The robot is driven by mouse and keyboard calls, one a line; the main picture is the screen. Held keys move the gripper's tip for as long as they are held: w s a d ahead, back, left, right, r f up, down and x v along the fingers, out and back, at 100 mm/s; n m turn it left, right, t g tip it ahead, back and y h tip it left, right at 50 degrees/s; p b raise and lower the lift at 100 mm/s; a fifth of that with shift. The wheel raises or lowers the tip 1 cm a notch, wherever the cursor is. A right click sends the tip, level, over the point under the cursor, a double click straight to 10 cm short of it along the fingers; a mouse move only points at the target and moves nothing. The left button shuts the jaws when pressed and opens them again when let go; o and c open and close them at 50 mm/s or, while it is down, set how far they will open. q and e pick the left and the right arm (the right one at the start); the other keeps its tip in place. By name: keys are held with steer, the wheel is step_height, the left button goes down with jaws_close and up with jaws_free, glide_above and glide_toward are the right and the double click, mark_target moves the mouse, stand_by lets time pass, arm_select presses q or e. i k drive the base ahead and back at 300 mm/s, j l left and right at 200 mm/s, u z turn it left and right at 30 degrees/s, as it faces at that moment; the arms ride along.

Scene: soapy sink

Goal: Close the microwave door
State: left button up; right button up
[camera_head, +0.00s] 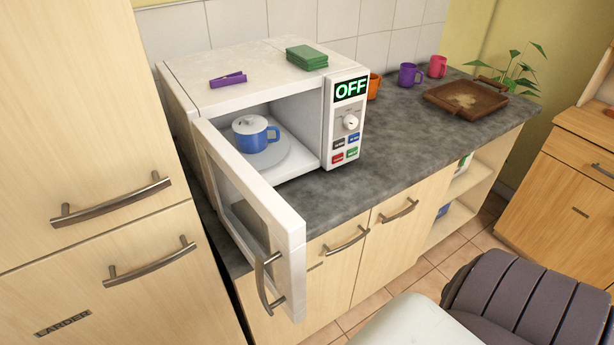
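The white microwave (346,108) stands on the dark counter, its display reading OFF. Its door (252,180) is wide open, hinged at the left of the opening and swung out towards me past the counter's front edge. The door's curved metal handle (266,284) is near its free edge at the bottom of the view. Neither gripper is in view, and nothing touches the door.
A tall wooden larder cupboard (80,120) stands left of the microwave. A green block (306,57) and a purple object (228,79) lie on top of the microwave. Mugs and a wooden tray (440,94) are farther right on the counter.

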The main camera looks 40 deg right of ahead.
mark_target(266, 229)
steer(key=z, duration=0.75)
